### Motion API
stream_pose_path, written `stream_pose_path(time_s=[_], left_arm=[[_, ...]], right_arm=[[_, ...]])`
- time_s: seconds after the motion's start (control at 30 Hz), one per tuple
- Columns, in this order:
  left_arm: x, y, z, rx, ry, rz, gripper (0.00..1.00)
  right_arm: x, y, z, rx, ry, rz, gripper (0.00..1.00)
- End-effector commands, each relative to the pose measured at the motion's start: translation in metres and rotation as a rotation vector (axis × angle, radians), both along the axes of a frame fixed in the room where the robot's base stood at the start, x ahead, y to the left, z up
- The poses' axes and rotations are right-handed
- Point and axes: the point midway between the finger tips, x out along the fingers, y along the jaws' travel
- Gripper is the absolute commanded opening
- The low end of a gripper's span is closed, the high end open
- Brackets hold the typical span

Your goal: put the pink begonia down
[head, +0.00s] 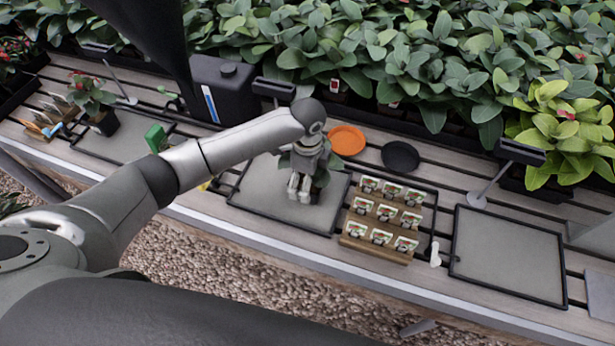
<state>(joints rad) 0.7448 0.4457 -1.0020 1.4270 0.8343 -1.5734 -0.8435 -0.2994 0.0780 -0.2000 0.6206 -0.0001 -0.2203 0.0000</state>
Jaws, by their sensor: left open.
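My left arm reaches across the bench from the left. Its gripper (299,190) points down over the middle grey tray (258,195) and is open. A leafy green plant (321,177) shows just behind and beside the gripper, over that tray. The gripper and wrist hide most of this plant, so I see no flowers or pot on it and cannot tell whether it is the pink begonia or whether the fingers touch it. Another potted plant with reddish flowers (91,96) stands in a black pot at the left. My right gripper is out of view.
An orange saucer (347,140) and a black saucer (400,156) lie behind the middle tray. A wooden rack of seed packets (375,242) stands right of it. The right tray (508,255) is empty. A black canister (225,90) and dense foliage line the back.

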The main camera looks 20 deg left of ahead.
Motion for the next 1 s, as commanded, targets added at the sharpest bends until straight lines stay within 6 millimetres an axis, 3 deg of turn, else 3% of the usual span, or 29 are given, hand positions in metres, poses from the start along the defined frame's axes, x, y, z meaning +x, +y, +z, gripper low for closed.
stream_pose_path(time_s=[0.17,0.6,0.8,1.0], left_arm=[[0.002,0.000,0.018,-0.001,-0.004,-0.001,0.95],[0.002,0.000,0.105,-0.001,-0.004,0.000,0.95],[0.001,0.000,0.121,-0.001,-0.001,0.001,0.95],[0.000,0.000,0.123,0.000,0.000,0.001,0.95]], right_arm=[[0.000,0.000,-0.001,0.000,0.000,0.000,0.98],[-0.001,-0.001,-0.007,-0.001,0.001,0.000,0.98],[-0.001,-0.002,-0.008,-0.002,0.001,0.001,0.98],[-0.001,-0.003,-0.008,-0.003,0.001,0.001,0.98]])
